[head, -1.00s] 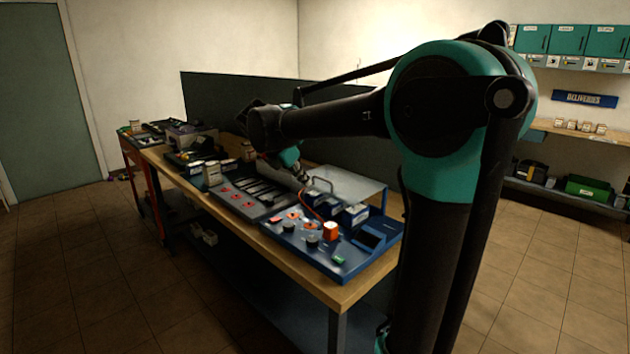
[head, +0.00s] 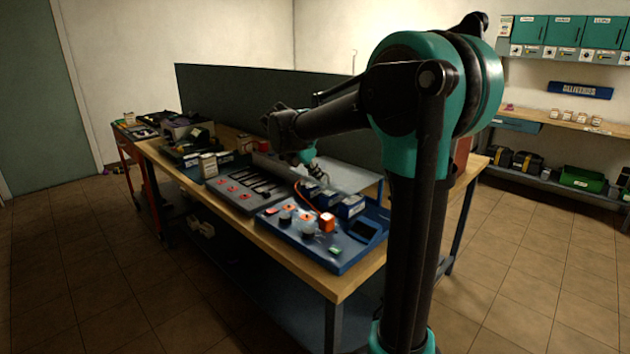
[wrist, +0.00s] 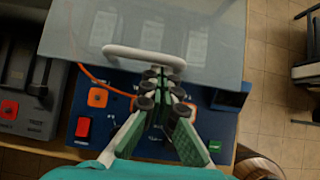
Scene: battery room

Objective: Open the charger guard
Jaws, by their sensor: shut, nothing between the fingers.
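The charger guard is a clear, greyish panel (head: 350,177) over the blue charger unit (head: 338,262). In the wrist view the panel (wrist: 215,45) fills the upper middle, with a pale bar handle (wrist: 130,53) along its near edge. Blurred charger bays show through it. My gripper (wrist: 163,80) is shut and empty, its fingertips close to the right end of the handle. Whether they touch it I cannot tell. In the head view my gripper (head: 318,174) is at the guard's left side and hides the handle. The guard's exact tilt is unclear.
Blue battery boxes (head: 350,206) sit by the guard. An orange block (head: 327,222), an orange cable and black knobs stand on the blue unit. A grey slotted panel (head: 245,190) adjoins on the left. A dark partition (head: 270,105) runs behind the wooden bench (head: 340,287).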

